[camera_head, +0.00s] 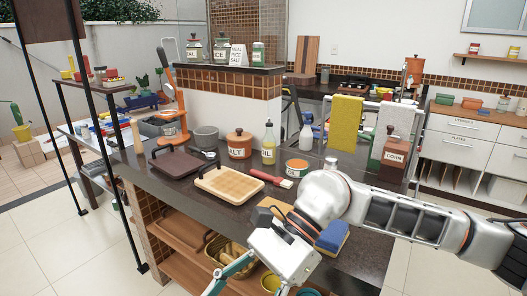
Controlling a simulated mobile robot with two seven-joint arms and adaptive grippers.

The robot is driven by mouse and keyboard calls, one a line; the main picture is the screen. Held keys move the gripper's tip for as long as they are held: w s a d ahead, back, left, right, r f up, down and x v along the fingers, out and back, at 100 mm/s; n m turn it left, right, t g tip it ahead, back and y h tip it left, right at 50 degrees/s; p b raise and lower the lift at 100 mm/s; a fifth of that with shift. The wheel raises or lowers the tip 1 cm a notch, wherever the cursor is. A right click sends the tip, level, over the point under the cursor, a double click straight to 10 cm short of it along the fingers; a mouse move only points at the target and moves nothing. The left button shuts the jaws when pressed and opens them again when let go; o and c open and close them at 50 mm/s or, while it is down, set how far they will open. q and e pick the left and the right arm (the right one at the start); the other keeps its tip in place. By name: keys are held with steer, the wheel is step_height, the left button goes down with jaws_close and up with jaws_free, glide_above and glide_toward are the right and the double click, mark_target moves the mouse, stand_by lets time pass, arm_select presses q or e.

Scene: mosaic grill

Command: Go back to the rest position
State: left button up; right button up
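My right arm reaches in from the right edge over the dark counter (356,262). My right gripper (250,284) hangs low over the counter's front edge, pointing down. No held object shows. My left arm and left gripper are not in view.
On the counter are a wooden-topped tray (229,184), a dark tray (177,162), a salt jar (239,146), an oil bottle (268,143), a can (297,168) and a blue sponge (332,238) close to my wrist. A shelf with a basket lies below.

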steer(key=s+a+r+m+g+y, duration=0.2)
steer(key=a+r+m+y, duration=0.3)
steer(key=a+y, duration=0.1)
steer(key=w+r+m+t+y, duration=0.3)
steer(key=w+m+t+y, duration=0.4)
steer(key=m, duration=0.5)
steer(key=w+d+f+m+t+h, duration=0.3)
steer(key=w+d+f+m+t, duration=0.3)
steer(key=m+t, duration=0.45)
steer(key=w+d+f+m+t+h, duration=0.4)
steer(key=d+f+m+t, duration=0.25)
steer(key=m, duration=0.75)
steer(key=d+f+m+t+h, duration=0.1)
steer(key=d+f+m+h, duration=0.5)
steer(key=f, duration=0.4)
steer(key=s+d+f+m+g+h, duration=0.2)
steer(key=s+d+f+m, duration=0.1)
steer(key=f, duration=0.5)
steer(key=s+d+f+m+g+h, duration=0.2)
steer(key=s+d+f+m, duration=0.2)
steer(key=s+d+f, duration=0.2)
steer(key=s+d+f+m+g+h, duration=0.2)
steer(key=s+d+f+m, duration=0.2)
steer(key=s+f, duration=0.3)
step_height(320, 180, down, 4)
steer(key=shift+s+d+r, duration=0.15)
steer(key=shift+r, duration=0.1)
